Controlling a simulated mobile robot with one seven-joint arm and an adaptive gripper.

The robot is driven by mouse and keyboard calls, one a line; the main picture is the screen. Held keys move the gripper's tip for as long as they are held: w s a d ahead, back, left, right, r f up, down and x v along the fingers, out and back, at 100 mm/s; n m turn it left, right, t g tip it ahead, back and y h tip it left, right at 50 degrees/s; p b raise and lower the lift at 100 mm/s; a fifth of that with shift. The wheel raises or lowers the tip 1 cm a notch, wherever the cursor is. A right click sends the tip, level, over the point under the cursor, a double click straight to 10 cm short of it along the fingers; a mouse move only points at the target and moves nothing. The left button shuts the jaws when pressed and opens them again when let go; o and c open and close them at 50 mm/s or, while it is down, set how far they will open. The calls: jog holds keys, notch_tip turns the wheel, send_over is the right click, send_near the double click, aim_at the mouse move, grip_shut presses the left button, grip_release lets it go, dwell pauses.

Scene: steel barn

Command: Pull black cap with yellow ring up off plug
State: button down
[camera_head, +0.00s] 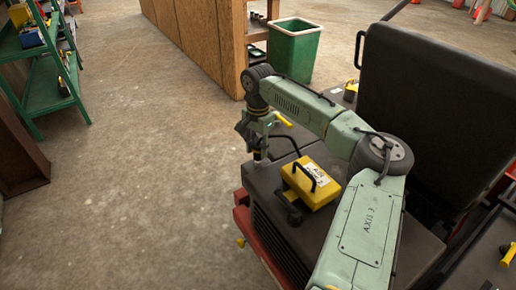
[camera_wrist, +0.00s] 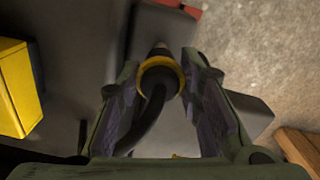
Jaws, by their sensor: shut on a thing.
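The black cap with the yellow ring (camera_wrist: 161,68) shows in the wrist view between the two fingers of my gripper (camera_wrist: 160,75). A thick black curved piece (camera_wrist: 150,118) runs from it toward the camera. My gripper is shut on the cap. The cap is too small there to make out clearly. I cannot tell the plug apart from the cap, nor whether the two are touching.
A yellow box with a black handle (camera_head: 312,182) stands on the machine top close to my gripper; it also shows in the wrist view (camera_wrist: 17,88). A tall black panel (camera_head: 430,95) rises at right. A green bin (camera_head: 294,52) stands behind.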

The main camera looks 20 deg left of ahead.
aim_at(258, 145)
jog(key=shift+r, duration=0.3)
jog(key=c, duration=1.4)
grip_release()
jog(key=shift+r, duration=0.1)
jog(key=shift+o, duration=0.5)
notch_tip(258, 145, up, 12)
